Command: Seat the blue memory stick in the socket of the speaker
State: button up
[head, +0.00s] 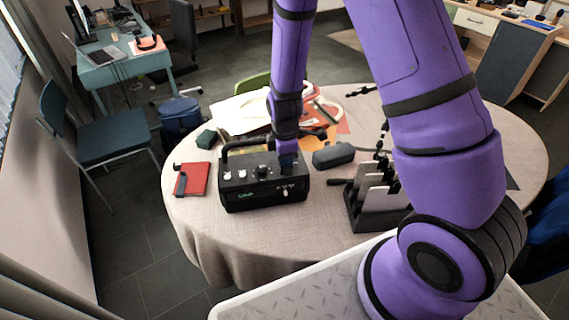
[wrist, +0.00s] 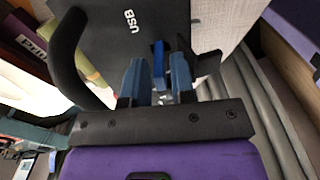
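The speaker (head: 250,197) is a black box with a carry handle and pale knobs, at the front left of the round table. In the wrist view its dark top panel (wrist: 105,45) bears white "USB" lettering. My gripper (head: 288,160) points down at the speaker's top right corner. In the wrist view its two blue-grey fingers (wrist: 158,72) stand on either side of the blue memory stick (wrist: 158,60), with narrow gaps visible, so it looks open. The stick is upright near the panel. The socket is hidden, and I cannot tell how deep the stick sits.
A dark case (head: 333,155) lies right of the speaker, near a black rack (head: 366,217) holding upright grey pieces. A red notebook (head: 191,179) lies to the left; papers and a headset lie behind. The tablecloth (head: 240,232) is bare in front of the speaker.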

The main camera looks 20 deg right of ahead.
grip_shut()
